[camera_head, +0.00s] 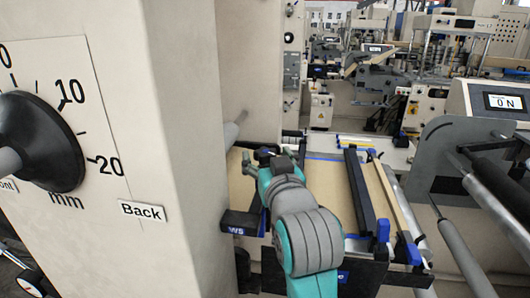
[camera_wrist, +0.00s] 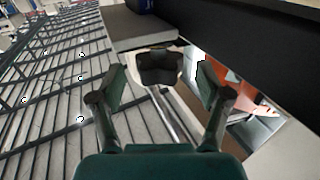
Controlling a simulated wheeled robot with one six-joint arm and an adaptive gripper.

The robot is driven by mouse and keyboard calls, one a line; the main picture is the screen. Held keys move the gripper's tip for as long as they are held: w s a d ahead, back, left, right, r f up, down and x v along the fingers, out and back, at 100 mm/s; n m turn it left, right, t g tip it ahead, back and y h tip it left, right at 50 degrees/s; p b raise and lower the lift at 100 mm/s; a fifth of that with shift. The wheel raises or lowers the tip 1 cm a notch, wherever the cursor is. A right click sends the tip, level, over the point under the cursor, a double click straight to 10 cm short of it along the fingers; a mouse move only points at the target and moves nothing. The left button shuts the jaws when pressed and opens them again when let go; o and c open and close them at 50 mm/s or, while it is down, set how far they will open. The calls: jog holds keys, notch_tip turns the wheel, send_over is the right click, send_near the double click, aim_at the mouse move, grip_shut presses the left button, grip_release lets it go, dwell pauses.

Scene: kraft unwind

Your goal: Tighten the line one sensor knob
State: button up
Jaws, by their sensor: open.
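In the wrist view a dark, lobed knob (camera_wrist: 159,68) shows ahead, between the fingers in the picture. My gripper (camera_wrist: 161,84) is open, one finger on each side of the knob, with a visible gap on both sides. I cannot tell how deep the knob sits between the fingers. In the head view my teal and grey arm reaches forward over the machine bed, and my gripper (camera_head: 262,154) is small and dark beside the beige column.
A beige column (camera_head: 140,120) with a large black dial (camera_head: 42,143) marked in mm stands close at left. A black block marked WS (camera_head: 239,222) lies by my arm. Dark bars and rollers (camera_head: 455,240) are at right. A display (camera_head: 503,102) stands behind them.

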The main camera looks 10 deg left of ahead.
jog(key=v, duration=0.9)
jog(key=shift+s+d, duration=0.1)
jog(key=w+d+n+g+y, duration=0.5)
jog(key=n+g+y, duration=0.2)
jog(key=y, duration=0.2)
jog(key=x, duration=1)
jog(key=shift+s+a+f, duration=0.1)
jog(key=shift+f, duration=0.15)
jog(key=shift+c, duration=0.2)
jog(key=c, duration=1.1)
